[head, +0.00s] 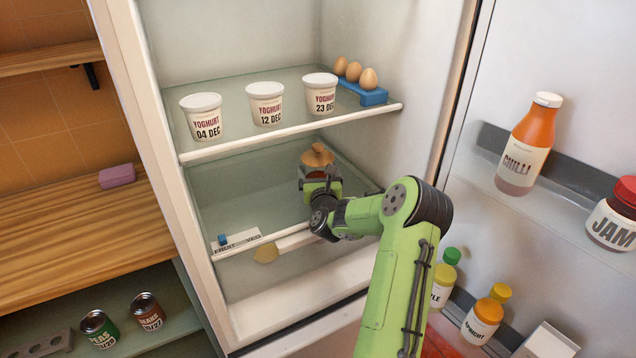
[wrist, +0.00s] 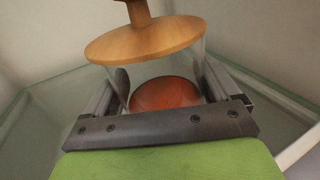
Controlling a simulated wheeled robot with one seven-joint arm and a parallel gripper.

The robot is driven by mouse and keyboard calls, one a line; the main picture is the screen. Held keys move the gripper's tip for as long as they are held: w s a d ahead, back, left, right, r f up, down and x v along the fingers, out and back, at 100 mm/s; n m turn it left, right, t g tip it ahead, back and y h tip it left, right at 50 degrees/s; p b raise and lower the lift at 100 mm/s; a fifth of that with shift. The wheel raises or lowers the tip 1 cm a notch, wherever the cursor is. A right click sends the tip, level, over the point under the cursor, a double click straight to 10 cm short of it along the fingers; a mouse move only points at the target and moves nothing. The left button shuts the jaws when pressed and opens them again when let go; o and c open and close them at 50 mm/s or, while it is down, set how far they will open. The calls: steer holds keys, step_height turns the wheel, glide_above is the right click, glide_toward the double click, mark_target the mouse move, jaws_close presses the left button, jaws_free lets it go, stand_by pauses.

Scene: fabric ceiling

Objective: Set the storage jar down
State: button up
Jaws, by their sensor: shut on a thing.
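The storage jar has a round wooden lid (head: 317,155) with a knob, and shows inside the fridge over the lower glass shelf (head: 250,190). In the wrist view its wooden lid (wrist: 140,42) is on, and its clear glass body shows something reddish-orange (wrist: 165,93) inside. My gripper (head: 318,174) is shut on the glass body, one finger on each side, below the lid. The jar looks roughly upright. My gripper hides most of its body in the head view. I cannot tell whether its base touches the shelf.
The upper shelf holds three yoghurt tubs (head: 265,104) and a blue egg holder (head: 372,96) with eggs. A label strip (head: 238,241) is on the lower shelf's front edge. The left of that shelf looks bare. The open door (head: 560,60) at right holds bottles and jars.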

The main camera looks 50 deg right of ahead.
steer(key=shift+w+f, duration=0.25)
steer(key=shift+f, duration=0.3)
steer(key=shift+r, duration=0.2)
steer(key=o, duration=1.1)
steer(key=shift+f, duration=0.2)
steer(key=shift+s+r, duration=0.15)
steer(key=b+v, duration=0.3)
steer(key=v, duration=0.8)
steer(key=shift+s+a, duration=0.3)
steer(key=shift+s, duration=0.05)
